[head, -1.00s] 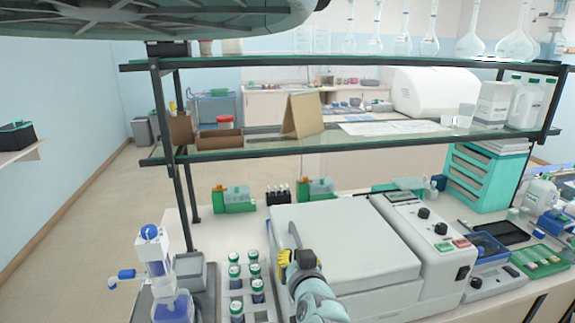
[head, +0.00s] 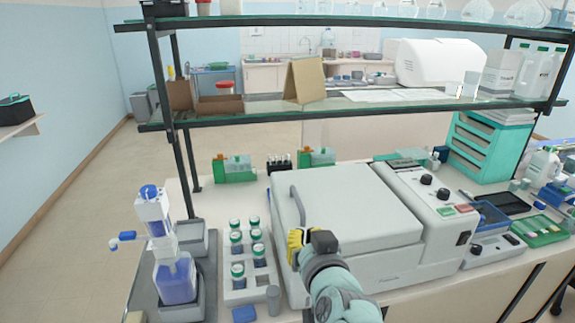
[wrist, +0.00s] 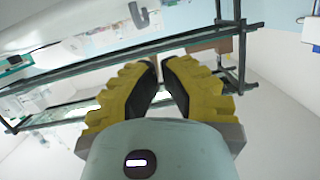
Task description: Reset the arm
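My gripper (head: 300,245) is in front of the left front side of a large white lidded machine (head: 350,215) in the head view. Whether it touches the machine cannot be told. In the wrist view its two yellow ribbed fingers with dark pads (wrist: 160,66) lean together at the tips, with only a sliver between them. Nothing is held between them. The grey curved handle (head: 298,205) of the machine is just behind the gripper.
A white rack (head: 250,292) of several capped bottles stands left of the gripper. A pump bottle (head: 172,275) on a grey tray is farther left. A two-level glass shelf (head: 350,110) spans the bench behind. Control units (head: 435,205) are on the right.

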